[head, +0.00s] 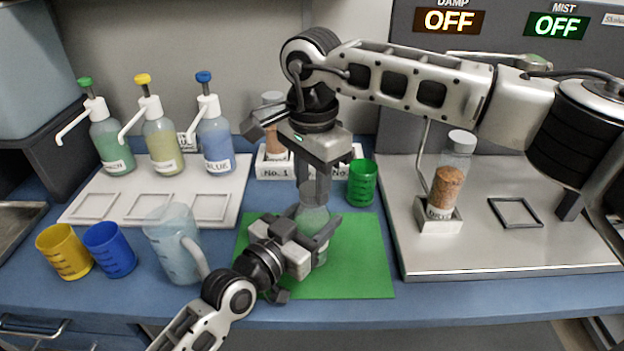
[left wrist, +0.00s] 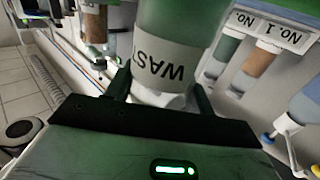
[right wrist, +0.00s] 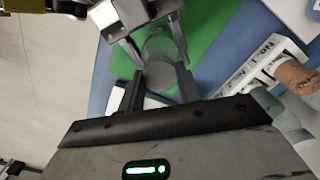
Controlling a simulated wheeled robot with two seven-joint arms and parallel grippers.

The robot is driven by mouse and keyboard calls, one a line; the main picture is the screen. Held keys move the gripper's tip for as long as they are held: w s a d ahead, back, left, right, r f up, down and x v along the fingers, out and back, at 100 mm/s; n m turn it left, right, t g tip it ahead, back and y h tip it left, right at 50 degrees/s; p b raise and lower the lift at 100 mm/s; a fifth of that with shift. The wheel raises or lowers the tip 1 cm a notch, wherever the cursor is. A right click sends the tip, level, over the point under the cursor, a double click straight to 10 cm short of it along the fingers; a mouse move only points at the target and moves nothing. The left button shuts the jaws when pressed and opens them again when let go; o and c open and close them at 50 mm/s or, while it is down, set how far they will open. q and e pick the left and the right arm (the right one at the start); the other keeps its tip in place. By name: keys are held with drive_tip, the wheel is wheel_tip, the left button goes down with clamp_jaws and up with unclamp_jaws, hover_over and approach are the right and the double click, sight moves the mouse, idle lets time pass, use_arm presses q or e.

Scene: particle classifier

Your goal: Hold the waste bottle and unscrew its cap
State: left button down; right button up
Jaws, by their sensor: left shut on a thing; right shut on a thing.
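The waste bottle (head: 314,218) stands upright over the green mat (head: 365,265), a clear bottle with greenish contents. Its label, partly reading "WAS", shows in the left wrist view (left wrist: 165,68). My left gripper (head: 308,240) is shut on the bottle's body from the front left. My right gripper (head: 314,186) points down from above and is shut on the bottle's cap, a grey round top seen between its fingers in the right wrist view (right wrist: 160,76). The fingers partly hide the cap in the head view, so I cannot tell how far it is screwed on.
A green cup (head: 362,183) stands behind the mat, near bottles in numbered holders. A clear pitcher (head: 172,245), blue cup (head: 110,250) and yellow cup (head: 64,252) stand at left. Pump bottles stand on a white tray (head: 120,205). A metal platform (head: 500,255) with a cork-coloured bottle (head: 447,190) is at right.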

sight(312, 188)
use_arm(q)
drive_tip(key=shift+f, duration=0.1)
use_arm(e)
drive_tip(key=n, duration=1)
drive_tip(key=shift+r, duration=0.15)
drive_tip(key=shift+r, duration=1)
drive_tip(key=shift+r, duration=2)
use_arm(q)
drive_tip(key=shift+c, duration=2.3)
unclamp_jaws()
